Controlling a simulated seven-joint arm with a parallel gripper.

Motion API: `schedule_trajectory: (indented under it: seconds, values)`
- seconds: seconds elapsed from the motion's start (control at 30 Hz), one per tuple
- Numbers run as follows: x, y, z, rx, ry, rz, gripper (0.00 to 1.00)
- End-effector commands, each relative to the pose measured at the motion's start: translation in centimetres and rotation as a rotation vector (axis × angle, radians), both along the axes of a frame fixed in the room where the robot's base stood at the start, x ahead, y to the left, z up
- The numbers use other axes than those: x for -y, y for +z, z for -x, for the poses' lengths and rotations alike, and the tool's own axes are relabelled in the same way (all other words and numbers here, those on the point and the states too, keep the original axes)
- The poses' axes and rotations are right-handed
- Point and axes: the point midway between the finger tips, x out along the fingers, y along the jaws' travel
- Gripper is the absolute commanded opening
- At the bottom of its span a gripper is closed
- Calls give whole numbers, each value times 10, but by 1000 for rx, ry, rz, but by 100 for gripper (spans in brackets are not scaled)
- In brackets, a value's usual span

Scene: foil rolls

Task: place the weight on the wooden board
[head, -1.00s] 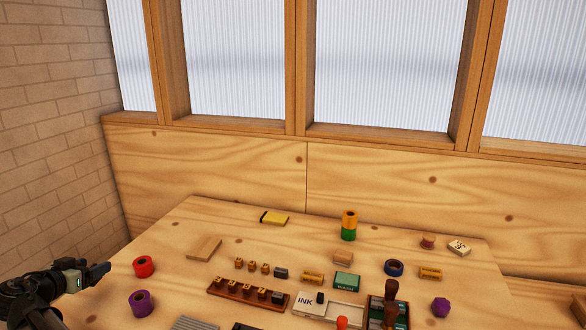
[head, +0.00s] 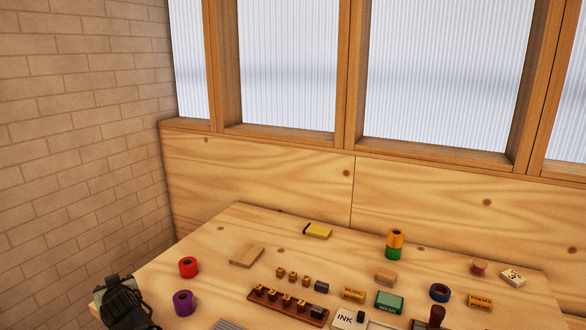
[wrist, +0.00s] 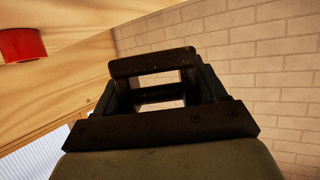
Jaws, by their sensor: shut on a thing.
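The wooden board (head: 247,257) is a thin, pale plank lying flat and bare at the left of the table. My gripper (head: 122,287) is at the table's left edge, left of the board and apart from it. It also shows in the wrist view (wrist: 158,84) as dark jaws in front of the brick wall. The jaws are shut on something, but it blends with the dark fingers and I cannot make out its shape. I cannot pick out a weight lying on the visible table.
A red roll (head: 188,267) and a purple roll (head: 183,302) stand between my gripper and the board. A yellow item (head: 318,231) lies behind the board. Stacked orange and green rolls (head: 395,244) stand farther right. Small blocks and a dark rack (head: 288,304) fill the front. A brick wall (head: 75,150) is at the left.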

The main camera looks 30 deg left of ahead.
Motion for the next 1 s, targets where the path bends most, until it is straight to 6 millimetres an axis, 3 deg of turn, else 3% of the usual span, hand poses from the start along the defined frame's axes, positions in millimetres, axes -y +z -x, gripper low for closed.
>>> schedule_trajectory:
  seconds: [0.03,0.6,1.0]
  values:
    - [14,4,-11,-1,4,-4,14]
    - [149,36,-165,2,-130,0,14]
    - [258,50,-261,2,-296,0,14]
